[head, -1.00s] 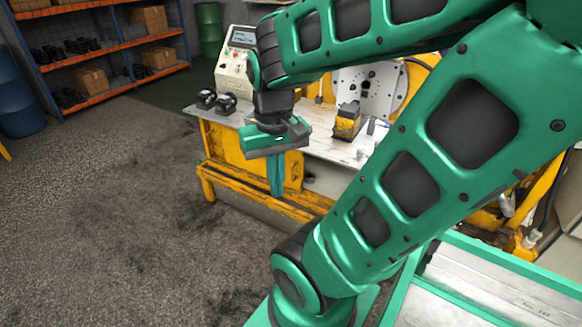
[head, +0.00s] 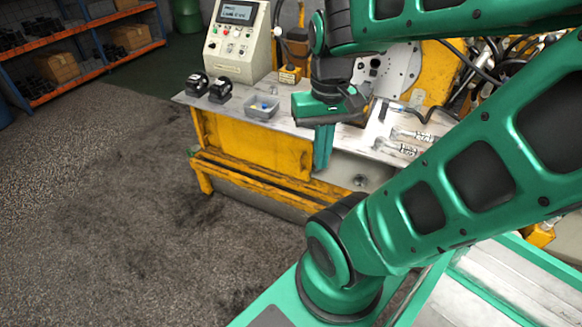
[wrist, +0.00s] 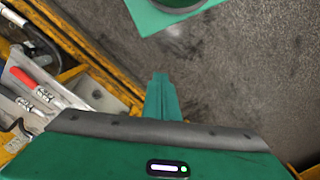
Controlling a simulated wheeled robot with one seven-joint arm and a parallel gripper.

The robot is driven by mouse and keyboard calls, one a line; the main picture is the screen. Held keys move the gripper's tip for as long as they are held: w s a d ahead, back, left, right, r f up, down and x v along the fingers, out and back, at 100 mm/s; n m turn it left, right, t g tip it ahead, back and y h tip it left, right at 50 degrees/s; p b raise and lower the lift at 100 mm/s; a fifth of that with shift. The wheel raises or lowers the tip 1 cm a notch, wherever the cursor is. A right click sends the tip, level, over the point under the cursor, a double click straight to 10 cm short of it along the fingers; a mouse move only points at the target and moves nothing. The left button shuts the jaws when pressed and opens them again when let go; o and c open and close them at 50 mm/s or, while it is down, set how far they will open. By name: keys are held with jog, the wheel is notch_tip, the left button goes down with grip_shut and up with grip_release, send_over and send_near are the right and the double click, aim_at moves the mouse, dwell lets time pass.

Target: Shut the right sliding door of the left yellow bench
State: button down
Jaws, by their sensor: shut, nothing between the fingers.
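The yellow bench (head: 205,180) stands ahead in the head view, with a pale worktop and a yellow front panel (head: 255,148). Right of that panel is a pale grey area (head: 350,170) with a small round dark fitting; I cannot tell whether it is the right sliding door or the inside of the bench. My gripper (head: 321,163) points down in front of the bench's front edge, fingers together and empty. It hides part of the front. In the wrist view, my gripper's fingers (wrist: 160,82) are over the floor, with the bench to the left.
A control box (head: 238,40), two black parts, a grey bin (head: 262,106) and several metal fittings (head: 408,137) are on the worktop. A machine with a round plate stands behind. Orange-and-blue shelving (head: 80,45) is at the back left. The floor left of the bench is free.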

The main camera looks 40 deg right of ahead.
jog(key=w+d+f+m+h, duration=0.1)
jog(key=w+d+f+h, duration=0.15)
jog(key=w+d, duration=0.45)
jog(key=w+d+f+m+g+h, duration=0.1)
jog(key=w+d+f+m, duration=0.15)
jog(key=w, duration=0.85)
jog(key=w+d+f+h, duration=0.1)
jog(key=w+d+f, duration=0.2)
jog(key=w+d, duration=0.45)
jog(key=w+d+f+m+h, duration=0.1)
jog(key=w+f, duration=0.4)
jog(key=f, duration=0.4)
jog(key=w+f+m+g+h, duration=0.1)
jog(key=w+f, duration=0.4)
jog(key=f, duration=0.5)
jog(key=w+d+f+m+h, duration=0.1)
jog(key=w+f, duration=0.4)
jog(key=f, duration=0.4)
jog(key=s+d+f, duration=0.6)
jog(key=d+f, duration=0.2)
jog(key=shift+f, duration=0.35)
jog(key=shift+y, duration=0.25)
